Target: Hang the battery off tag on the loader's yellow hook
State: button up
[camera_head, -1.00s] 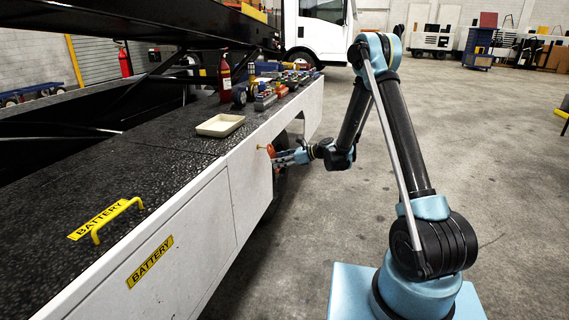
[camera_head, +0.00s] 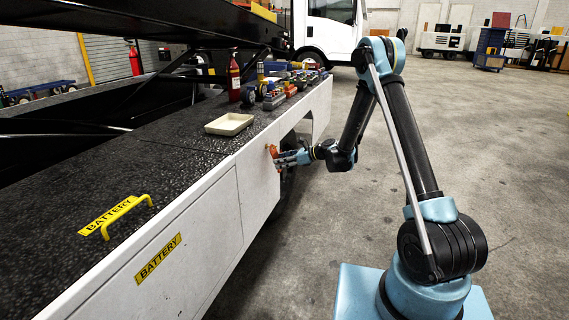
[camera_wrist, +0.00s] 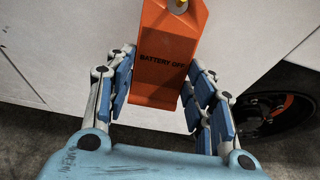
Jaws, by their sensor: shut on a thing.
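The orange battery off tag (camera_wrist: 166,60) hangs upright between my gripper's fingers in the wrist view, its dark lettering facing the camera. My gripper (camera_wrist: 157,95) is shut on the tag's lower part. I cannot tell how far the hook passes through. In the head view the tag (camera_head: 273,152) is small, close against the loader's white side, with my gripper (camera_head: 284,157) just right of it.
The loader's white side panel (camera_head: 210,215) runs along the left, with a wheel (camera_wrist: 275,112) below right of the tag. On its black deck are a cream tray (camera_head: 229,124), a red bottle (camera_head: 234,78) and a yellow handle (camera_head: 126,213). Open floor lies right.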

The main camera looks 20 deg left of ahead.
dwell(0.3)
jog(key=o, duration=1.2)
jog(key=shift+d, duration=0.15)
